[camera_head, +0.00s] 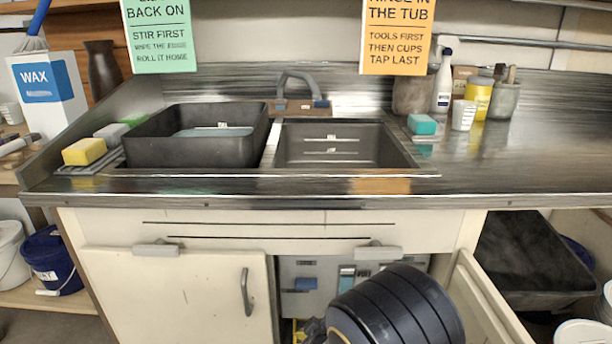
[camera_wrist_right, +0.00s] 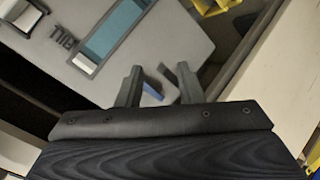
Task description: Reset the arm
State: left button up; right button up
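My right arm (camera_head: 395,308) reaches in low at the front of the sink unit, before the open right side of the under-sink cabinet. In the right wrist view my right gripper (camera_wrist_right: 160,82) has its two fingers apart with a visible gap and nothing held between them. Behind the fingers is a grey panel (camera_wrist_right: 100,35) with a blue strip (camera_wrist_right: 118,28) and dark lettering. The same grey panel (camera_head: 310,268) shows inside the cabinet in the head view. My left gripper is in neither view.
The right cabinet door (camera_head: 485,300) stands open beside my arm; the left door (camera_head: 180,295) is shut. Above are the counter edge (camera_head: 320,200), a black tub (camera_head: 195,140) and the sink basin (camera_head: 340,150). A dark bin (camera_head: 530,255) is at right, a blue bucket (camera_head: 52,262) at left.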

jog(key=s+d+r+m+g+y, duration=0.4)
jog(key=s+d+r+m+y, duration=0.35)
jog(key=s+r, duration=0.5)
jog(key=s+d+r+m+g+h, duration=0.1)
jog(key=s+d+m+h, duration=0.1)
jog(key=s+d, duration=0.45)
jog(key=s+d+m+g+h, duration=0.1)
jog(key=s+d+m+h, duration=0.15)
jog(key=s, duration=0.75)
notch_tip(320, 180, up, 27)
jog(key=p, duration=2.7)
jog(key=shift+y, duration=0.4)
